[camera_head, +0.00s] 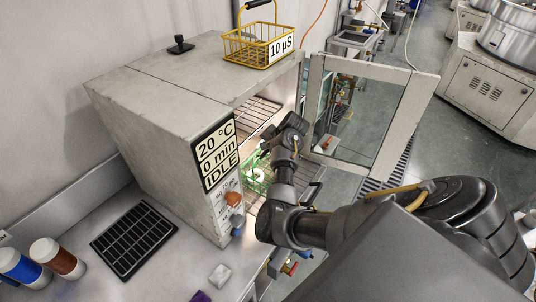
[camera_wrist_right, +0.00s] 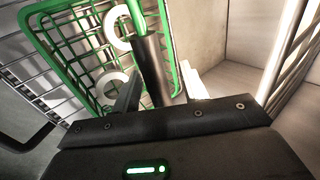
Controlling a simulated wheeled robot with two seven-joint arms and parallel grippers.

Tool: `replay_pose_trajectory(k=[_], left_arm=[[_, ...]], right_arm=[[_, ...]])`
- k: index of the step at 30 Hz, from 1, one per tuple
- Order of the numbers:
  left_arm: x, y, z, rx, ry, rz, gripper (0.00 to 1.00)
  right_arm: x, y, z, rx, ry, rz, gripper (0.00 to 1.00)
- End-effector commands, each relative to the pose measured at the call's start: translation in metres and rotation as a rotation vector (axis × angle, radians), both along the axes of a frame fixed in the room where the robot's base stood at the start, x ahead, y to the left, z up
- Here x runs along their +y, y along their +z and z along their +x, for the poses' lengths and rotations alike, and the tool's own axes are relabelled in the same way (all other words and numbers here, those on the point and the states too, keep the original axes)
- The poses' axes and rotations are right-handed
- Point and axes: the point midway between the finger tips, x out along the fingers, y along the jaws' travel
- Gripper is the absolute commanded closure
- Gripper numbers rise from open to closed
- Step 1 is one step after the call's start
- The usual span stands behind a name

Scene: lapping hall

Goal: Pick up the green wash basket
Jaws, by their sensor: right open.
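The green wash basket (camera_head: 254,184) stands on a wire rack inside the open cabinet (camera_head: 150,82), partly hidden by my right arm. In the right wrist view the basket (camera_wrist_right: 62,47) fills the left and middle. Its green handle rises with a black grip (camera_wrist_right: 151,68), and white rings (camera_wrist_right: 110,82) are in it. My right gripper (camera_head: 262,150) is inside the cabinet opening at the basket. In the wrist view its open fingers (camera_wrist_right: 160,88) lie on either side of the black grip; I cannot tell whether they touch it. My left gripper is not in view.
The cabinet's glass door (camera_head: 358,115) stands open on the right of my arm. A yellow basket (camera_head: 246,46) sits on the cabinet top. A black grid tray (camera_head: 134,238) and bottles (camera_head: 57,257) are on the bench at left. Cabinet walls and rack wires are close around the gripper.

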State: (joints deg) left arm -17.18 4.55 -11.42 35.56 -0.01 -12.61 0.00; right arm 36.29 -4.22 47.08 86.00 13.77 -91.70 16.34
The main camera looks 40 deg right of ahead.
Motion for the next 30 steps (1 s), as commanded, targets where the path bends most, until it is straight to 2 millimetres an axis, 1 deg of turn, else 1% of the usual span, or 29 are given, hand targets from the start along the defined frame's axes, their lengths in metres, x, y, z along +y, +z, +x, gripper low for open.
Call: replay_pose_trajectory(k=[3,12,13,26,30], left_arm=[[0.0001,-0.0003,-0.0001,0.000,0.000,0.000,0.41],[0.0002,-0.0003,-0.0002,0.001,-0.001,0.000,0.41],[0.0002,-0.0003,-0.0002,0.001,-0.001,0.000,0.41],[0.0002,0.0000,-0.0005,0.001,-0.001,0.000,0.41],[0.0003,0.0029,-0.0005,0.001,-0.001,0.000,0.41]], right_arm=[[-0.0001,-0.0001,-0.0001,0.000,0.000,0.000,0.58],[-0.0002,-0.0001,-0.0004,0.001,0.000,0.000,0.97],[-0.0002,-0.0001,-0.0004,0.001,0.000,0.000,1.00],[-0.0006,0.0013,0.0000,-0.002,0.000,-0.002,1.00],[0.0000,0.0040,0.0005,-0.001,0.001,-0.002,1.00]])
